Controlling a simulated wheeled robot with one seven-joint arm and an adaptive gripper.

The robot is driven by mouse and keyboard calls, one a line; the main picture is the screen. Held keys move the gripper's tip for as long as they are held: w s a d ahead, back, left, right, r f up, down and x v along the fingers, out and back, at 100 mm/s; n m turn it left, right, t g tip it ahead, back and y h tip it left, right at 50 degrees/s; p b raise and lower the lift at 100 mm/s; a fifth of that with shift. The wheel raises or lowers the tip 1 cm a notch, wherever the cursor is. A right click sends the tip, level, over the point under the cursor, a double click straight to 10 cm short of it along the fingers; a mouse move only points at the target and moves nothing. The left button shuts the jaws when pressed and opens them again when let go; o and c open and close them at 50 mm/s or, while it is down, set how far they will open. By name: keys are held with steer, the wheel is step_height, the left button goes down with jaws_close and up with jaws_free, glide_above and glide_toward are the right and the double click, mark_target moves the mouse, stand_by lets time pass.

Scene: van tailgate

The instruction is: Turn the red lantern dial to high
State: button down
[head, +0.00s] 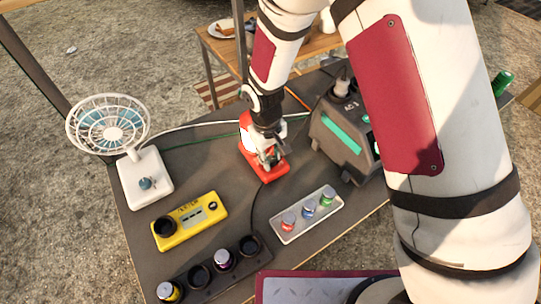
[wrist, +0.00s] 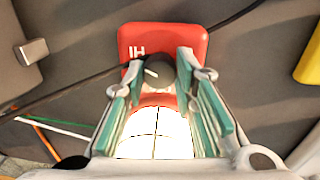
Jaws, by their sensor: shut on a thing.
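The red lantern (head: 281,168) stands near the middle of the dark tailgate surface. In the wrist view its red base (wrist: 195,38) carries a letter mark, and its pale lamp part (wrist: 155,135) faces me. My gripper (head: 268,155) reaches down over the lantern. In the wrist view my gripper (wrist: 162,75) has its teal-padded fingers on either side of the round grey dial (wrist: 160,72), shut on it. A light pointer line shows on the dial. In the head view the gripper hides the dial.
A white fan (head: 145,180) stands at the left. A yellow device (head: 207,207), a tray with coloured knobs (head: 292,232) and a dark holder (head: 205,290) lie nearer. A dark power box (head: 352,165) stands close to the lantern's right. Cables cross the surface.

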steer(key=c, duration=1.3)
jaws_free()
step_height(320, 180, up, 12)
steer(key=shift+s+a, duration=0.2)
steer(key=shift+a, duration=0.2)
